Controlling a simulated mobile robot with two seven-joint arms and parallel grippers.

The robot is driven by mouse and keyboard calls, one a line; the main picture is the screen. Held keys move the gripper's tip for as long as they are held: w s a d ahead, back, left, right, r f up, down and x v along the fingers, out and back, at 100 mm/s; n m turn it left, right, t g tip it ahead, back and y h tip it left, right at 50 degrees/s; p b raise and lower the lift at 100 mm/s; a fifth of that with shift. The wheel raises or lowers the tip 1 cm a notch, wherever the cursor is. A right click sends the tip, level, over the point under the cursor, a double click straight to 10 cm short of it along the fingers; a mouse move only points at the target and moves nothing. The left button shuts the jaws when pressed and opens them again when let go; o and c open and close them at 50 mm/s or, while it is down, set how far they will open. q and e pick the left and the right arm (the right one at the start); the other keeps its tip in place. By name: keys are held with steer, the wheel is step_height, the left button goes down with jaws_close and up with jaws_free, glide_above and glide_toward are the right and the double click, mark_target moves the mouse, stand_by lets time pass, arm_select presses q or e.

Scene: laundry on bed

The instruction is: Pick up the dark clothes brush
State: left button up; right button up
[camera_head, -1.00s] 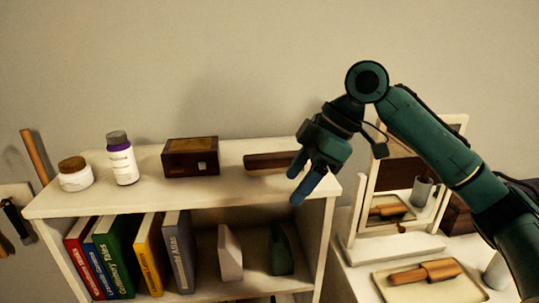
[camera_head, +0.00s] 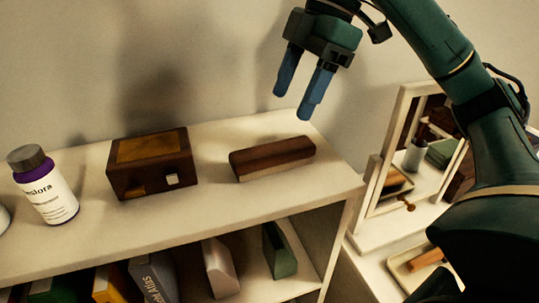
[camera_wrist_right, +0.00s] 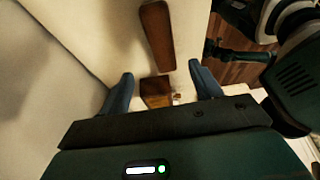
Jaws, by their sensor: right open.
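The dark clothes brush (camera_head: 272,156) lies on the white shelf top, with a dark brown wooden back and a pale underside. It also shows in the right wrist view (camera_wrist_right: 157,37), beyond the fingertips. My right gripper (camera_head: 296,107) is open and empty, with blue fingers pointing down, above the shelf top and apart from the brush. In the right wrist view the two fingers (camera_wrist_right: 160,80) stand wide apart. My left gripper is in neither current view.
A wooden box (camera_head: 152,165) stands left of the brush, and a white bottle with a purple band (camera_head: 44,188) stands farther left. The wall (camera_head: 200,60) is close behind. A mirror (camera_head: 408,165) stands to the right. Books and bookends fill the shelf below.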

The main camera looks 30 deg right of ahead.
mark_target(275, 148)
steer(key=x, duration=0.9)
steer(key=shift+s+d, duration=0.1)
steer(key=shift+s, duration=0.15)
steer(key=shift+c, duration=0.3)
steer(key=c, duration=1.1)
